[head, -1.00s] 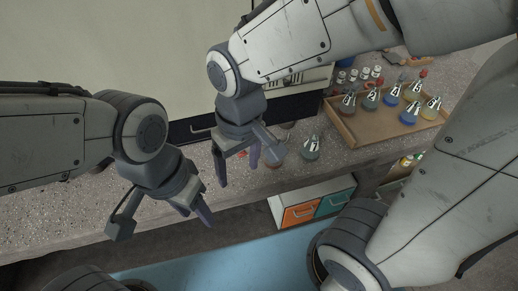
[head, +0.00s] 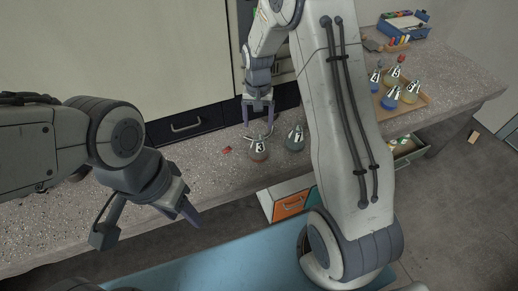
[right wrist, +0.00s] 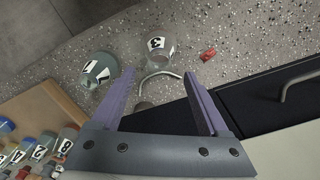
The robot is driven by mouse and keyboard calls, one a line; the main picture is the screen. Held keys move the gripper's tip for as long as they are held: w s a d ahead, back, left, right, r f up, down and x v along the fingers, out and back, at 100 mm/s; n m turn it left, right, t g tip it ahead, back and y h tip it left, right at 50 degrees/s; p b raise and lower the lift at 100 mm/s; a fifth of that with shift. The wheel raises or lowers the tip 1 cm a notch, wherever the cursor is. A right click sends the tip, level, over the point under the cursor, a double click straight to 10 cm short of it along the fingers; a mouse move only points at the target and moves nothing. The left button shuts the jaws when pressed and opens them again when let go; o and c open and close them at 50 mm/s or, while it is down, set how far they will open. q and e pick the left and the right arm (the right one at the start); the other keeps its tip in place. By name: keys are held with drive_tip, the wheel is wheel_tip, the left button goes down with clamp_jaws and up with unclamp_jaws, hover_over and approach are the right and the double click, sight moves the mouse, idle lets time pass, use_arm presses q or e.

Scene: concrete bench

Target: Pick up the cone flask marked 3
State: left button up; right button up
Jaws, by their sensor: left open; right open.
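The cone flask marked 3 (head: 258,152) stands upright on the bench near its front edge, with reddish-brown contents; it also shows in the right wrist view (right wrist: 156,44). A greenish flask marked 1 (head: 295,139) stands close to its right, and in the right wrist view (right wrist: 98,70) it is to the left. My right gripper (head: 258,118) is open and empty, behind the flask marked 3. In the right wrist view its fingers (right wrist: 159,75) point toward that flask, which lies beyond the tips. My left gripper (head: 150,228) is open and empty at the bench's front edge.
A small red object (head: 227,150) lies left of the flask. A wooden tray (head: 420,100) with several flasks is at right. A dark drawer front (head: 190,126) stands behind.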

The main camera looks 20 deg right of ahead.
sight(258, 132)
wheel_tip(258, 132, down, 5)
drive_tip(key=shift+f+p, duration=0.1)
drive_tip(key=shift+p, duration=0.35)
drive_tip(key=shift+c, duration=0.3)
clamp_jaws()
idle(0.9)
